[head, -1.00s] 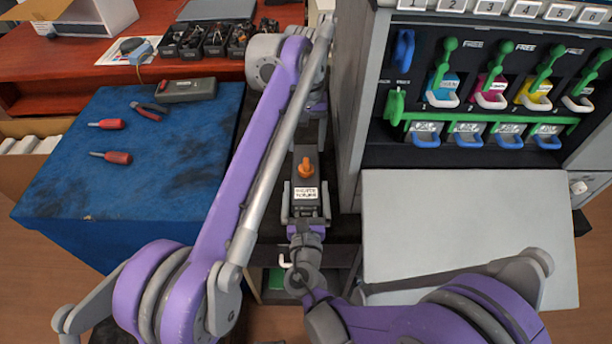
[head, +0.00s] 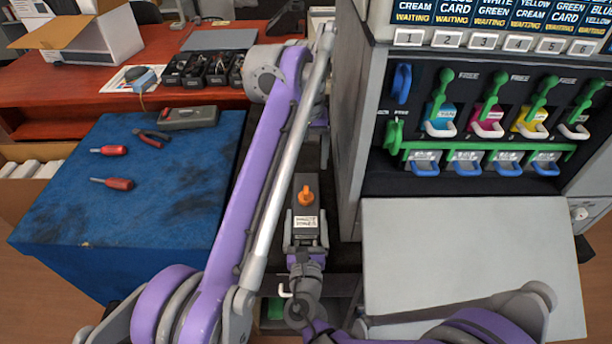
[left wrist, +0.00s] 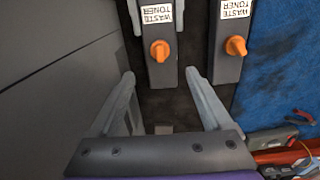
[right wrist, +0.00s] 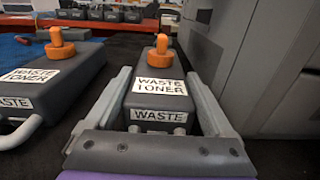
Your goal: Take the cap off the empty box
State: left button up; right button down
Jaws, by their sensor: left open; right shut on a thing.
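A dark waste toner box (head: 304,246) with a white label and an orange cap (head: 305,196) is in my right gripper (right wrist: 152,76), which is shut on its sides. The cap is on the box and shows upright in the right wrist view (right wrist: 162,44). A second waste toner box (right wrist: 52,80), also with an orange cap (right wrist: 58,44), stands to the left in that view; my left arm hides it in the head view. My left gripper (left wrist: 160,78) is open and empty, its fingers pointing toward the held box's capped end (left wrist: 160,72). I cannot tell which box is empty.
The grey printer (head: 350,130) stands close on the right, with its flap (head: 470,250) lowered. The blue table (head: 80,210) at left holds two red screwdrivers (head: 110,150), pliers (head: 152,137) and a grey case (head: 190,117). A red desk (head: 190,35) is behind.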

aim_at(306, 190)
pick_arm(q)
notch_tip(306, 190, down, 11)
dwell(0.8)
grip_shut()
dwell(0.3)
jog(key=shift+r, duration=0.3)
dwell(0.5)
jog(key=shift+r, duration=0.85)
jog(key=shift+r, duration=2)
